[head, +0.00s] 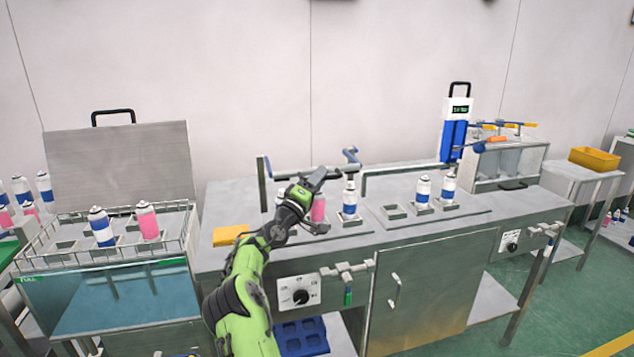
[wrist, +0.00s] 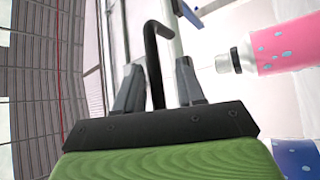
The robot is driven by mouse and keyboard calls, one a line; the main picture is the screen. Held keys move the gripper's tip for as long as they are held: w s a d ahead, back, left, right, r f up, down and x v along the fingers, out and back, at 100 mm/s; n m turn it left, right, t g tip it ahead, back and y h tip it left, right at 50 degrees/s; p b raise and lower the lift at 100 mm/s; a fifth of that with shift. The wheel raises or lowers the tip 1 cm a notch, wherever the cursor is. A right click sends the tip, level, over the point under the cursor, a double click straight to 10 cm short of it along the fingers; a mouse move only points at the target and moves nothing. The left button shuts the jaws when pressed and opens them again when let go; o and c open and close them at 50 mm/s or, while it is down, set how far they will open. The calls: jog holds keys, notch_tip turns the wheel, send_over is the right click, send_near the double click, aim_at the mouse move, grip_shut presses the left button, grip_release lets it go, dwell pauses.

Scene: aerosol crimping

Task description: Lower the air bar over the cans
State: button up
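The metal air bar (head: 300,171) is a grey rod above the left can station on the bench, with a blue-ended piece at its right end. A pink can (head: 318,209) and a white-and-blue can (head: 350,197) stand upright near it; another can is partly hidden by my arm. My gripper (head: 318,178) is at the bar, above the pink can. In the wrist view, my open fingers (wrist: 159,88) lie on either side of a dark bent handle (wrist: 155,62). Contact with it cannot be told. The pink can (wrist: 285,45) shows at right.
Two more cans (head: 423,191) stand in holders further right, near a blue display unit (head: 455,138). A water tank with a raised lid (head: 120,165) and cans is at left. A yellow block (head: 230,236) lies on the bench's front left.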

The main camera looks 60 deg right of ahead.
jog(key=v, duration=1.5)
jog(key=shift+a+p, duration=0.35)
jog(key=shift+a, duration=0.05)
jog(key=shift+f, duration=0.1)
